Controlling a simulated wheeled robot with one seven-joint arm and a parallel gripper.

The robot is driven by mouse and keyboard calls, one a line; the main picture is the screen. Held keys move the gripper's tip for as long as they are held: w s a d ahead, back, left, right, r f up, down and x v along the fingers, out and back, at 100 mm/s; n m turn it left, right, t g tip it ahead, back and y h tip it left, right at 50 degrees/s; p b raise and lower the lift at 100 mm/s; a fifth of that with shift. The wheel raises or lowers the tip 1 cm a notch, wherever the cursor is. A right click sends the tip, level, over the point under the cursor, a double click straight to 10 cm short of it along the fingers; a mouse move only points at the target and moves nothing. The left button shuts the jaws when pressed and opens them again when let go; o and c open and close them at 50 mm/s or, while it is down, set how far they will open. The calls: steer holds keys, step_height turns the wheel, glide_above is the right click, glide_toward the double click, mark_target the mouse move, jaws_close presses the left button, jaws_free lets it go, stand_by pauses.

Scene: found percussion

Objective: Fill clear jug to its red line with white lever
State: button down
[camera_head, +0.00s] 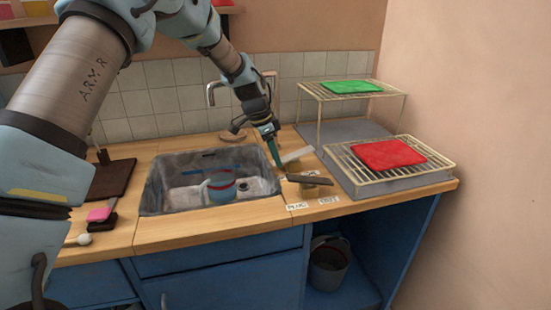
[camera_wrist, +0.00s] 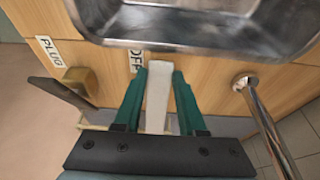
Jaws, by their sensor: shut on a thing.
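The clear jug (camera_head: 221,188) stands in the grey sink (camera_head: 170,206), bluish, with a reddish band near its upper part. Its water level is too small to tell. The white lever (camera_head: 297,155) is on the counter right of the sink; in the wrist view the white lever (camera_wrist: 158,95) lies between the green fingers. My gripper (camera_head: 275,157) is shut on it, and the gripper also shows in the wrist view (camera_wrist: 159,78).
A dark lever (camera_head: 309,180) on a wooden block is close to the white one, with a PLUG label (camera_head: 297,206) nearby. Wire racks with a red cloth (camera_head: 388,154) and a green cloth (camera_head: 352,87) stand right. A bucket (camera_head: 328,264) is below the counter.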

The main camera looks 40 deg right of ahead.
steer(key=shift+c, duration=2.4)
jaws_free()
steer(key=b+v, duration=0.2)
steer(key=v, duration=0.8)
steer(key=shift+r+b, duration=0.4)
steer(key=shift+a, duration=0.1)
